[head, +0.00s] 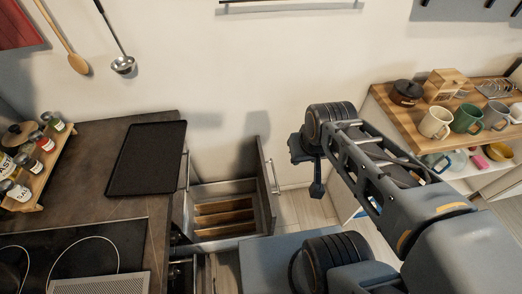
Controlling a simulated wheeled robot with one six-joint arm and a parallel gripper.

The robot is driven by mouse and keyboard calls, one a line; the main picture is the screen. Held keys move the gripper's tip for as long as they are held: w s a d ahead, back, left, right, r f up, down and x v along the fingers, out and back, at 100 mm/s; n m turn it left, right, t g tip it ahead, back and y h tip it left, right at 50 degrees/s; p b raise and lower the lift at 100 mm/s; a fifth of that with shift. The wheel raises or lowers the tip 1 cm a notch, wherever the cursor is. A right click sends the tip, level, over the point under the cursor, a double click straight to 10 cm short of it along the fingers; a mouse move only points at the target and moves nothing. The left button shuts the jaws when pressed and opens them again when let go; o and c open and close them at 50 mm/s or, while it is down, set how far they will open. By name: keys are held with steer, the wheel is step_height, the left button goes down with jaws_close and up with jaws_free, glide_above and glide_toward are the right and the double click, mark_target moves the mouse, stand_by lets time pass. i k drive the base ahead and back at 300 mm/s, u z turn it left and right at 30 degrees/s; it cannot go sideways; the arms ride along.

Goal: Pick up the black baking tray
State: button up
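The black baking tray (147,158) lies flat on the dark countertop (90,137) at the left of the head view, close to the counter's right edge. Nothing rests on it. My gripper (316,190) hangs near the middle of the view, to the right of the tray and apart from it. It points downward beyond the open drawer. Its fingers are small and dark here, and I cannot tell whether they are open or shut.
An open drawer (265,208) with wooden dividers juts out between the tray and my gripper. A spice rack (40,180) stands left of the tray, and a cooktop (50,255) lies in front. A wooden shelf (400,122) with several mugs stands at the right.

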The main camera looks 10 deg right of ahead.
mark_target(148, 161)
steer(key=k, duration=1)
steer(key=z, duration=1.5)
steer(key=i, duration=1.25)
steer(key=u, duration=2.5)
